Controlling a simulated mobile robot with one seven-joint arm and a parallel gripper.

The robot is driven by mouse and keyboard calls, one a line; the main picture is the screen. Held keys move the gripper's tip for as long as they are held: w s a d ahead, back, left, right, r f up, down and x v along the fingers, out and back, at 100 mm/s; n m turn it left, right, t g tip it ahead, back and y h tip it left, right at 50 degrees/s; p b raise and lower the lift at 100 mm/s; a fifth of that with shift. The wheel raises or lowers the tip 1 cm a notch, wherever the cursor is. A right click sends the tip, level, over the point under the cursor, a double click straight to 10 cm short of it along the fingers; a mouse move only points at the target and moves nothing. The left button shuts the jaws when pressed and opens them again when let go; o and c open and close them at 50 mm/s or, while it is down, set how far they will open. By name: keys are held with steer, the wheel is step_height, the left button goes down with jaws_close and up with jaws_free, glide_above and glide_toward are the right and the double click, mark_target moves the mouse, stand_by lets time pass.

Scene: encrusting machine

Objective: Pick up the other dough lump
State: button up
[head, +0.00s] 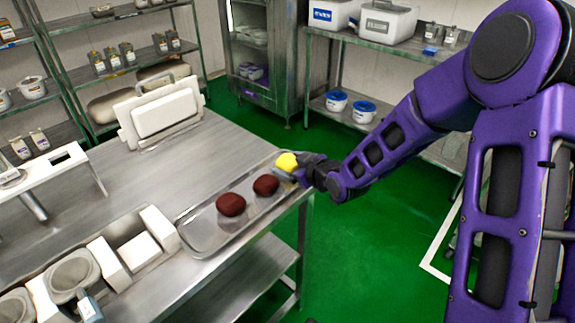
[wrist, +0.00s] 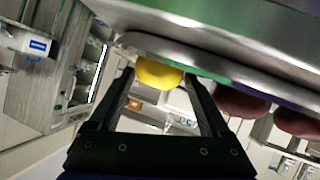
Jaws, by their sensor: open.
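A yellow dough lump (head: 287,161) sits at the far right end of a shallow metal tray (head: 205,240). Two dark red lumps lie on the same tray, one near its middle (head: 231,205) and one closer to the yellow lump (head: 266,185). My gripper (head: 297,172) is at the tray's far right end, right beside the yellow lump, and partly covers it. In the wrist view the yellow lump (wrist: 158,74) shows between the tips of my open fingers (wrist: 160,88). I cannot tell whether either finger touches it. The red lumps (wrist: 241,101) are to the right there.
The tray lies along the edge of a steel table (head: 185,155). White machine parts (head: 140,250) stand at the tray's near left, and a white panel (head: 160,112) stands at the back. Green floor (head: 390,230) is open right of the table.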

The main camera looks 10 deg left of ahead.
steer(key=shift+w+a+f, duration=0.15)
steer(key=shift+w+a, duration=0.05)
steer(key=c, duration=1.1)
